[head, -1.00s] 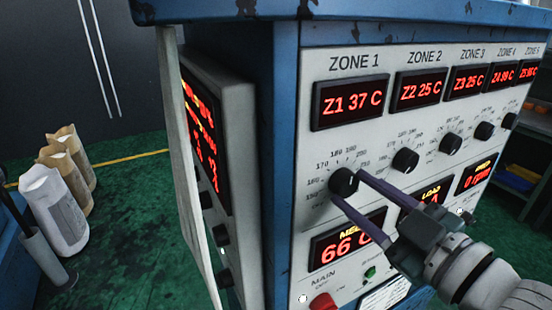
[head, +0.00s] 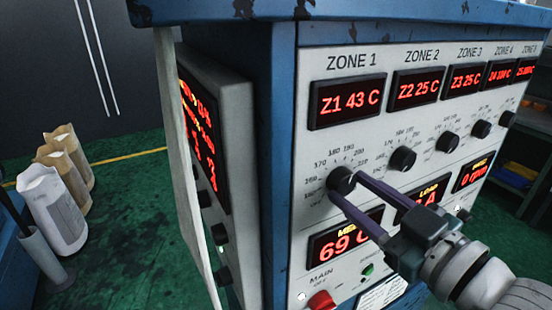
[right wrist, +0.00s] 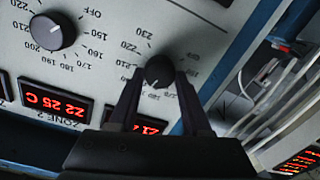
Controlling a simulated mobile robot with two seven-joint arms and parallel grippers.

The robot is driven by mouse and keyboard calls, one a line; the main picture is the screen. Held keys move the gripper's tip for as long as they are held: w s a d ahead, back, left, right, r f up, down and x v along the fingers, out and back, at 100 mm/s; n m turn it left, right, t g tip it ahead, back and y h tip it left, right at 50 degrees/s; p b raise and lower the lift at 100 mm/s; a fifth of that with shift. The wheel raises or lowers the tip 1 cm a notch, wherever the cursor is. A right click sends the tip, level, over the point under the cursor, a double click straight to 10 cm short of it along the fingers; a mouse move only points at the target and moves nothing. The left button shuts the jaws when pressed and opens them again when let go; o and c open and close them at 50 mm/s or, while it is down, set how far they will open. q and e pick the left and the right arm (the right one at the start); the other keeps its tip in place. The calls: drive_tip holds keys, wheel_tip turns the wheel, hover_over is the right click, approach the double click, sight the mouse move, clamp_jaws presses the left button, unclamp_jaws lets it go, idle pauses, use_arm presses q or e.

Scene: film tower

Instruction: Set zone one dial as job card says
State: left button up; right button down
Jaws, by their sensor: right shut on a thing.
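The zone one dial (head: 341,180) is a black knob on the pale control panel, below the Z1 display (head: 346,101), which reads 43 C. My right gripper (head: 350,186) is shut on this dial, one finger above and one below it in the head view. In the right wrist view the dial (right wrist: 159,70) sits between the two fingertips, with a scale of numbers around it. Its exact setting is hard to read. The job card is not clearly identifiable. My left gripper is not in view.
The zone two dial (head: 403,158) is to the right, with more zone dials beyond. A melt display (head: 338,239) and a red main switch (head: 321,300) are below. A side panel (head: 222,170) stands at the left. Bags (head: 55,205) stand on the green floor.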

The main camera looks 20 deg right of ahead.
drive_tip(key=shift+c, duration=1.7)
unclamp_jaws()
drive_tip(key=shift+s, duration=0.1)
drive_tip(key=s+d+b, duration=0.1)
drive_tip(key=s+b, duration=0.1)
drive_tip(key=s, duration=0.7)
drive_tip(key=shift+s, duration=0.35)
drive_tip(key=shift+r, duration=0.1)
